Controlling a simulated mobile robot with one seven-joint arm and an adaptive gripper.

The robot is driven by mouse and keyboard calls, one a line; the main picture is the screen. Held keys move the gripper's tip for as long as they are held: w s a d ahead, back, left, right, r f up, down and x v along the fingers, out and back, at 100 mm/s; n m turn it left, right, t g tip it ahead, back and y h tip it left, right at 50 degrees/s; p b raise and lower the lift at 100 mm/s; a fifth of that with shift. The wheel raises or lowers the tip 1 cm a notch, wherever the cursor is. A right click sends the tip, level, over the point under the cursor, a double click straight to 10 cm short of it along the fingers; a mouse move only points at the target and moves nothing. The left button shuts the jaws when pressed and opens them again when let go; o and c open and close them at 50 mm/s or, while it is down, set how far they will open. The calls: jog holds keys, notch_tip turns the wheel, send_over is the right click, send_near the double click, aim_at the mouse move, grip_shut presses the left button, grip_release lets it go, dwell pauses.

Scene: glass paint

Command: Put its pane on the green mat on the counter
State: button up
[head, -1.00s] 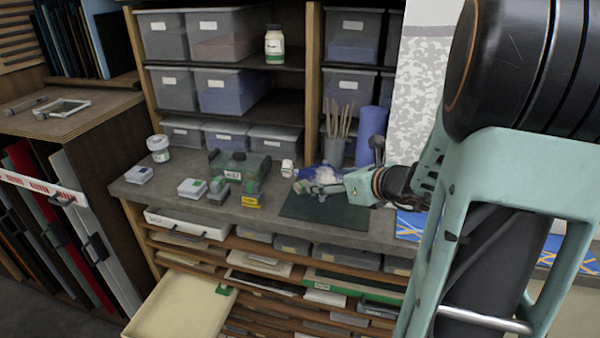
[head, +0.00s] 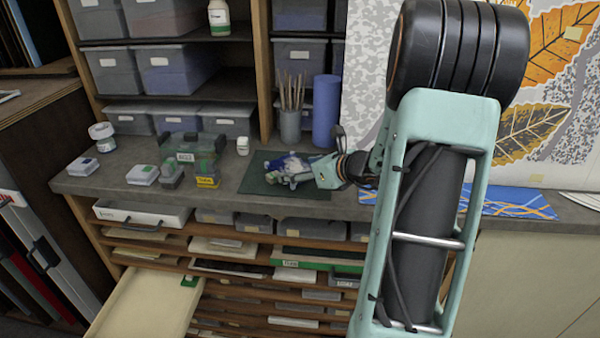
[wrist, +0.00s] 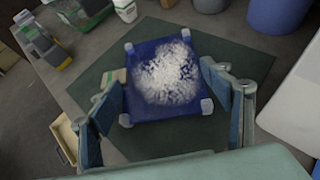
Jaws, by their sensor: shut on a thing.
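The pane (wrist: 166,78) is a square of dark blue glass with a frosted white patch and pale pads at its corners. In the head view it is small and partly hidden by my gripper (head: 291,178). In the wrist view my gripper (wrist: 161,90) has one finger on each side of the pane and is shut on it. The green mat (head: 257,184) lies on the counter; in the wrist view it (wrist: 235,58) spreads out around the pane. The pane is over the mat, roughly level; I cannot tell whether it touches it.
Small boxes (head: 143,174), a yellow-labelled block (head: 207,181) and a dark green case stand left of the mat. A cup of brushes (head: 290,126) and a blue cylinder (head: 326,110) stand behind it. A blue patterned sheet (head: 510,203) lies right. An open drawer (head: 147,305) juts out below.

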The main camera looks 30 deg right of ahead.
jog(key=o, duration=1.2)
jog(key=shift+f, duration=0.1)
jog(key=shift+s+d+r, duration=0.1)
jog(key=shift+s+r, duration=0.15)
jog(key=shift+r, duration=0.1)
jog(key=v, duration=1.1)
jog(key=shift+s+p, duration=0.25)
jog(key=shift+p, duration=0.05)
